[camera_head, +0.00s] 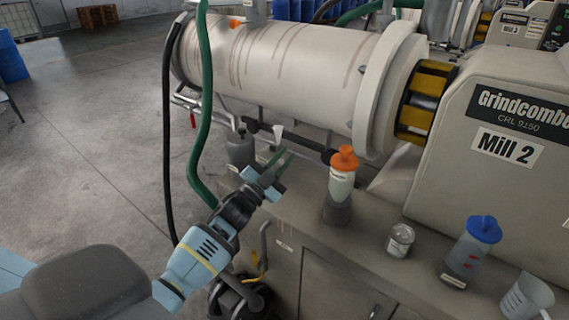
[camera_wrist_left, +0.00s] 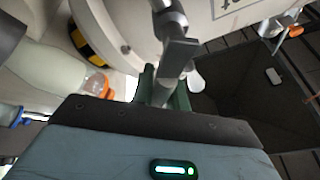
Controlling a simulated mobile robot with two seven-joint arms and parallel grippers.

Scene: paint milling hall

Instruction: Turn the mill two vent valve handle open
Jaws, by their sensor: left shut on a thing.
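The Mill 2 housing (camera_head: 505,150) fills the right of the head view, with its pale horizontal cylinder (camera_head: 290,65) to the left. My left gripper (camera_head: 281,158) is low in front of the cylinder, over the back edge of the cabinet top. In the left wrist view its green fingers (camera_wrist_left: 164,92) are shut on a grey metal lever, the vent valve handle (camera_wrist_left: 179,52). The handle's lower end is between the fingers, and its flat upper part shows beyond them. In the head view I cannot make the handle out clearly. My right gripper is not in view.
An orange-capped bottle (camera_head: 342,185) stands on the cabinet top (camera_head: 375,250), just right of my left gripper. A small tin (camera_head: 400,240), a blue-capped bottle (camera_head: 470,255) and a measuring jug (camera_head: 526,298) stand farther right. A green hose (camera_head: 205,100) hangs left of the gripper.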

